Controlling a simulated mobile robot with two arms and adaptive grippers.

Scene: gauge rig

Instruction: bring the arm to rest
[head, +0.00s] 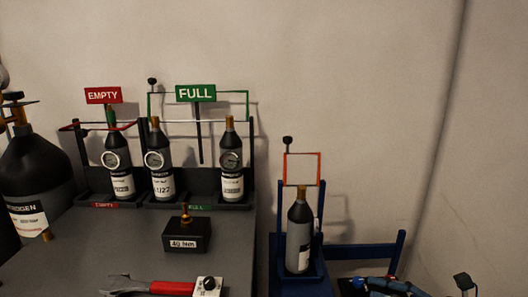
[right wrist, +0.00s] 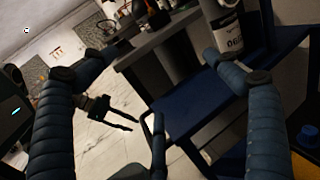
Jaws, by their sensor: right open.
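My right gripper (right wrist: 163,53) shows in the right wrist view as two blue ribbed fingers, spread wide with nothing between their tips. Part of a blue ribbed finger of it (head: 385,286) shows at the bottom right of the head view, in front of the blue stand's right side. The right finger overlaps the view of a labelled grey bottle (right wrist: 226,30), but I cannot tell whether they touch. That bottle seems to be the one in the blue stand (head: 299,235) in the head view.
A grey bench (head: 110,245) holds racked bottles under EMPTY (head: 103,95) and FULL (head: 195,93) signs, a dark block (head: 186,234) and a red-handled tool (head: 170,288). A blue surface (right wrist: 205,102) lies below the right gripper. A dark two-pronged object (right wrist: 108,112) is unclear.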

